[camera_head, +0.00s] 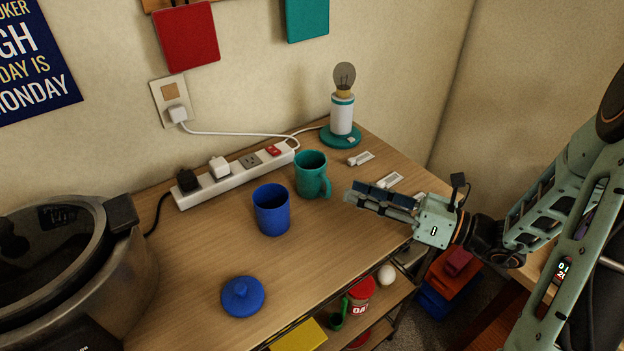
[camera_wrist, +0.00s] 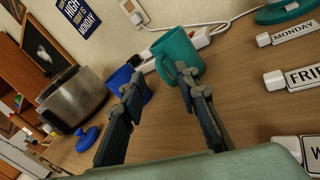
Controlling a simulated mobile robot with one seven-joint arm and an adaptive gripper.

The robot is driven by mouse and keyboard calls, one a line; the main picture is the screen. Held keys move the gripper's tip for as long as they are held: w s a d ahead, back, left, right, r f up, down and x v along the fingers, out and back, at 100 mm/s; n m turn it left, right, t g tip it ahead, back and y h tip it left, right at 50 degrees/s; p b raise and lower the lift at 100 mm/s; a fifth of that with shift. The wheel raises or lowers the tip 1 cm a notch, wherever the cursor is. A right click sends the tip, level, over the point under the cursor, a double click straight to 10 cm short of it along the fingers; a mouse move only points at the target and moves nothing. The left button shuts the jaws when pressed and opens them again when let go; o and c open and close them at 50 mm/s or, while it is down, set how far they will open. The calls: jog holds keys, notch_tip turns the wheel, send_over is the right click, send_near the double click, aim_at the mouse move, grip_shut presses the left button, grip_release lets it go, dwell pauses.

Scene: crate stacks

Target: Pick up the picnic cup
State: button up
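Two cups stand upright on the wooden table (camera_head: 330,235), and I cannot tell by name which is the picnic cup. One is a blue cup (camera_head: 271,212); no handle shows on it. The other is a teal mug (camera_head: 311,174) with its handle towards the front right. My gripper (camera_head: 352,196) is open and empty, right of both cups and nearest the teal mug, touching neither. In the wrist view, the teal mug (camera_wrist: 178,52) shows beyond the gap between the fingers (camera_wrist: 160,82), and the blue cup (camera_wrist: 120,76) is partly hidden behind the left finger.
A white power strip (camera_head: 235,178) lies behind the cups. A bulb lamp (camera_head: 341,115) stands at the back right. A blue lid (camera_head: 242,296) lies in front; a large metal pot (camera_head: 120,285) fills the left. Small day labels (camera_head: 390,180) lie near the right edge.

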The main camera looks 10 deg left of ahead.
aim_at(315, 180)
jog(key=x, duration=0.5)
jog(key=shift+s+a, duration=0.1)
jog(key=shift+c, duration=0.4)
grip_shut()
